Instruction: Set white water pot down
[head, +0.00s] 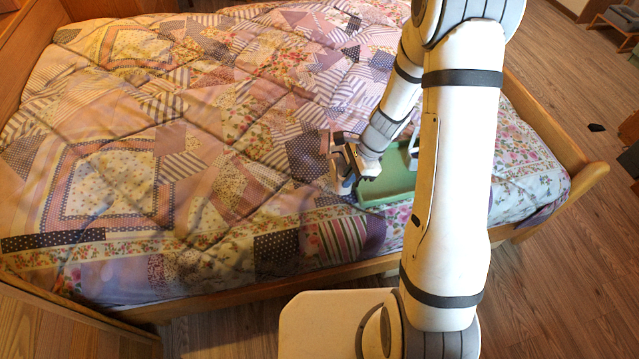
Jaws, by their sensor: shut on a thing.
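My gripper (350,166) is at the end of my arm, low over the bed beside the left edge of a green tray (388,199). It is shut on a small pale thing (337,177), which I take to be the white water pot. The pot is mostly hidden by the gripper and is small in the head view, so its shape is not clear. I cannot tell whether it touches the quilt. A white upright piece (413,150) shows inside the tray, partly hidden behind my arm.
The bed has a patchwork quilt (220,130), with wide clear room left of the gripper. A wooden bed rail (250,296) runs along the near side. My arm hides part of the tray and the bed's right side. A small dark object (597,127) lies on the wooden floor.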

